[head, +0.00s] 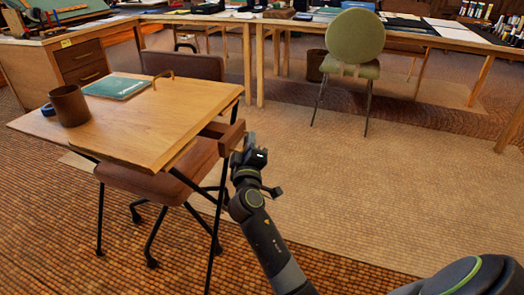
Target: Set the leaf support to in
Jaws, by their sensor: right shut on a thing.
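The wooden drafting table (170,108) with dark thin legs stands at the left. The leaf support (231,138), a reddish-brown wooden bar, juts out from under the right side of its top. My right gripper (243,152) is at the outer end of the support and is shut on it. The gripper body hides part of that end, and its fingertips are hard to make out. My left gripper is not in view.
A brown cup (69,105) and a green book (117,87) lie on the tabletop. A brown chair (165,177) is tucked under the table. A green chair (355,45) stands farther back. The floor (350,180) to the right is clear.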

